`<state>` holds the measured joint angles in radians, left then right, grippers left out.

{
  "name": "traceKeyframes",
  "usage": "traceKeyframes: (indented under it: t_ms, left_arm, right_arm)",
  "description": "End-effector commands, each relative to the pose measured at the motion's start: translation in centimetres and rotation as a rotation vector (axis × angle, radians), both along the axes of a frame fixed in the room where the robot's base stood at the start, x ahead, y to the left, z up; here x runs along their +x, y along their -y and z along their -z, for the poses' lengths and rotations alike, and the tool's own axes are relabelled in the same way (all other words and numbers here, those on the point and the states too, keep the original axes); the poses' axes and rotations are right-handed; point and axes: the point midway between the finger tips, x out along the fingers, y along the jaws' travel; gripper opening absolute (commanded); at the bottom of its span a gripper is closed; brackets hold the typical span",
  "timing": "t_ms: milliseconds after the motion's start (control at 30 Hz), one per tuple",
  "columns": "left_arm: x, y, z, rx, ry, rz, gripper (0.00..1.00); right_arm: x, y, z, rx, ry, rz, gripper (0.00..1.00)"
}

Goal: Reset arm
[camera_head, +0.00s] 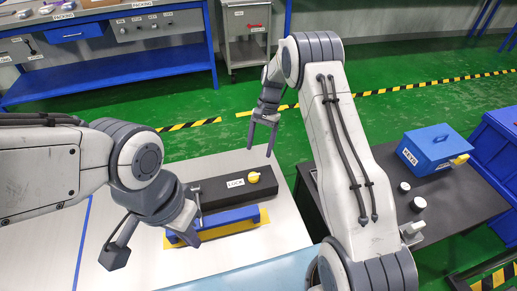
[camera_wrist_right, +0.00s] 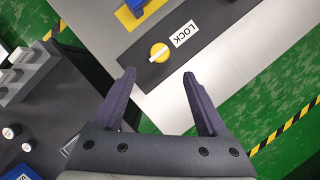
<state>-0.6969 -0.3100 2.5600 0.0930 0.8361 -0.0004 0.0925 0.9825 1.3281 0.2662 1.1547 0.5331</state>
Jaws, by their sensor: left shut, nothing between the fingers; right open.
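My left gripper (camera_head: 190,238) is shut and empty, low at the left end of a blue block (camera_head: 232,215) on a yellow plate (camera_head: 258,238). I cannot tell whether it touches the block. My right gripper (camera_head: 262,140) is open and empty, raised beyond the black LOCK box (camera_head: 215,191). The box has a yellow knob (camera_head: 254,177) on its right end. In the right wrist view the knob (camera_wrist_right: 159,52) and the LOCK label (camera_wrist_right: 185,34) show ahead of the open fingers (camera_wrist_right: 158,80).
A dark table (camera_head: 465,205) at right holds a blue KEYS box (camera_head: 428,152) and white-topped cylinders (camera_head: 418,204). Blue bins (camera_head: 495,150) stand beyond it. A blue packing bench (camera_head: 120,70) and grey cabinet (camera_head: 246,35) stand behind. The light table (camera_head: 130,285) is bare at front left.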

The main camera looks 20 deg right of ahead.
Motion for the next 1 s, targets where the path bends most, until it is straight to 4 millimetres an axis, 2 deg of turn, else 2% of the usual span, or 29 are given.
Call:
traceKeyframes:
  t_ms: [267, 367, 467, 533, 667, 800, 900, 1000]
  left_arm:
    - [0.0, 0.0, 0.0, 0.0, 0.0, 0.0, 0.0]
    - [0.0, 0.0, -0.3, 0.0, 0.0, 0.0, 0.0]
    - [0.0, 0.0, -1.2, 0.0, 0.0, 0.0, 0.0]
    - [0.0, 0.0, -2.1, 0.0, 0.0, 0.0, 0.0]
    - [0.0, 0.0, -4.2, 0.0, 0.0, 0.0, 0.0]
    - [0.0, 0.0, -6.2, 0.0, 0.0, 0.0, 0.0]
    - [0.0, 0.0, -7.6, 0.0, 0.0, 0.0, 0.0]
    - [0.0, 0.0, -9.0, 0.0, 0.0, 0.0, 0.0]
  right_arm:
    - [0.0, 0.0, 0.0, 0.0, 0.0, -0.001, 0.76]
    - [-0.2, -0.6, -0.8, -0.001, 0.006, -0.02, 0.76]
    - [-1.0, -2.4, -3.8, -0.005, 0.036, -0.093, 0.76]
    - [-2.3, -4.6, -7.1, -0.008, 0.069, -0.182, 0.76]
    - [-6.7, -9.1, -13.9, -0.01, 0.148, -0.403, 0.76]
    - [-13.0, -12.6, -20.0, -0.007, 0.235, -0.65, 0.76]
    - [-18.0, -14.0, -23.5, 0.001, 0.299, -0.828, 0.76]
    - [-23.0, -14.4, -26.1, 0.012, 0.359, -1.002, 0.76]
